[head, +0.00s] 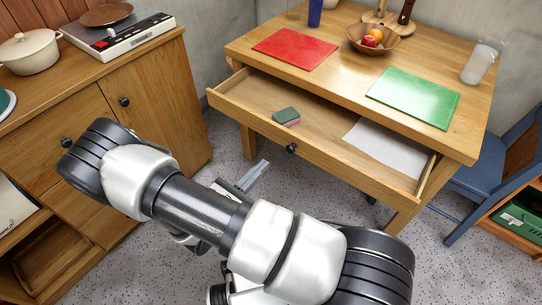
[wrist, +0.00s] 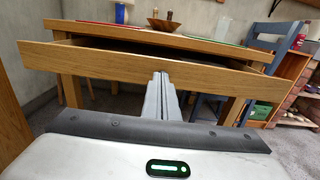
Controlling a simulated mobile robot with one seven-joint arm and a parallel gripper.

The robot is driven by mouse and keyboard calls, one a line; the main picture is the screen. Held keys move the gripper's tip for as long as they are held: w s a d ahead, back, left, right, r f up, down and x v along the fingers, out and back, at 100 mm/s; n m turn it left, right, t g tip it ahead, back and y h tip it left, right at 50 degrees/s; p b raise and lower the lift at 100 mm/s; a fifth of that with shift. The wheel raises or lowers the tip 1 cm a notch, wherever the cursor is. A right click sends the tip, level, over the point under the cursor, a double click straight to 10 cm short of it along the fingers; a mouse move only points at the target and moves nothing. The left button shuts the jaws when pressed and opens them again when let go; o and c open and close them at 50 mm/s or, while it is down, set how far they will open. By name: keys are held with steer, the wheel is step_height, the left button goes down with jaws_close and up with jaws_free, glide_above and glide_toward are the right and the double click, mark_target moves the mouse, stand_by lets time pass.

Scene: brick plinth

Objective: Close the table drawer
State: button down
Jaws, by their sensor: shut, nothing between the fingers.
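The table drawer (head: 328,153) is pulled out from the wooden table (head: 349,77), with its front panel facing me and a dark round knob at its middle. In the wrist view the drawer front (wrist: 110,65) spans most of the picture. My gripper (head: 257,172) is shut and empty, in front of the drawer front and below the knob in the head view. In the wrist view its fingertips (wrist: 162,76) overlap the drawer front near its middle and hide the knob; I cannot tell whether they touch.
On the table are a red mat (head: 295,48), a green mat (head: 413,97), a fruit bowl (head: 374,40) and a cup (head: 480,63). A wooden cabinet (head: 150,95) stands left. A blue chair (head: 490,172) stands right. Speckled floor lies below the drawer.

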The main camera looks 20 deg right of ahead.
mark_target(293, 135)
steer(key=b+x, duration=0.2)
steer(key=x, duration=1.1)
steer(key=shift+d, duration=0.15)
